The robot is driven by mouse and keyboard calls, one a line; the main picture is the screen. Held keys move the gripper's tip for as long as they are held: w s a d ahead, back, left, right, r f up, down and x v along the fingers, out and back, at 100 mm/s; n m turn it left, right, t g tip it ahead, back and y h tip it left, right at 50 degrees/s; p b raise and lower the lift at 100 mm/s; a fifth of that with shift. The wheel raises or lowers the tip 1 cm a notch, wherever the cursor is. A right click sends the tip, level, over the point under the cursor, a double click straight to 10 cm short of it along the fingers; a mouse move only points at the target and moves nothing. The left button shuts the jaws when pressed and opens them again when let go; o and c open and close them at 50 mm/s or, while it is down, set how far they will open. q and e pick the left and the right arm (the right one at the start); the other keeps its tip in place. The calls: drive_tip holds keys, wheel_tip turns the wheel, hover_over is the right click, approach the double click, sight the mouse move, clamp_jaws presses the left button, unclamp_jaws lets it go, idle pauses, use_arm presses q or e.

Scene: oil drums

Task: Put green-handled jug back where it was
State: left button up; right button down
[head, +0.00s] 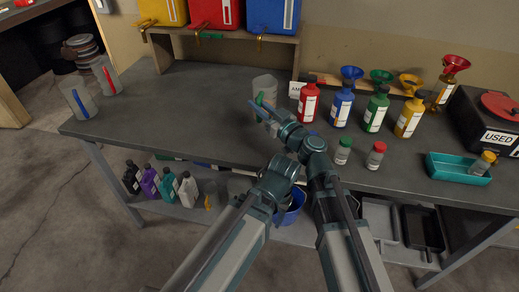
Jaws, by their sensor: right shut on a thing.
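The green-handled jug (265,84) is a clear jug near the middle of the table, in front of the drum stand. My right gripper (263,106) is shut on its green handle, on the side nearer me. The jug looks upright; whether its base touches the table is hard to tell. My wrist covers part of its lower front. My left gripper does not show. A blue-handled jug (84,104) and a red-handled jug (104,81) stand at the table's left end.
Yellow (158,10), red (208,12) and blue (268,14) drums sit on a stand behind. Capped bottles, including a red one (308,105), and funnels stand to the right, near a teal tray (456,169) and a used-oil box (490,115). The table's left-centre is clear.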

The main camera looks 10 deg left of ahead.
use_arm(q)
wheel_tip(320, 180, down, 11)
drive_tip(key=b, duration=1)
use_arm(e)
wheel_tip(320, 180, down, 11)
drive_tip(key=a, duration=0.1)
drive_tip(key=shift+a+g, duration=0.2)
drive_tip(key=shift+g, duration=0.1)
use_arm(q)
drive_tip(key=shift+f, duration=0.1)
use_arm(e)
drive_tip(key=shift+s, duration=0.1)
